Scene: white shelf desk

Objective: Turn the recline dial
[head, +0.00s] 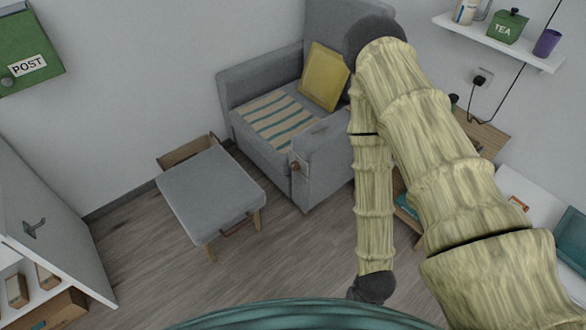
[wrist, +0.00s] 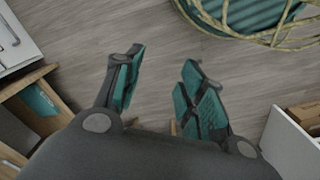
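A grey armchair (head: 332,150) stands against the back wall. A small brown knob (head: 295,166), which looks like the recline dial, sits on the front of its right armrest. My arm crosses in front of the chair's right side in the head view. My gripper (wrist: 163,58) is open and empty in the wrist view, its fingers apart over bare floor. The chair and dial are not in the wrist view. My gripper's fingers cannot be made out in the head view.
A grey footstool (head: 210,190) stands in front of the chair, left of the dial. A yellow cushion (head: 325,76) and striped cloth (head: 272,122) lie on the seat. A white cabinet (head: 50,220) is at left. A wooden desk (head: 486,135) is at right. Floor between is clear.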

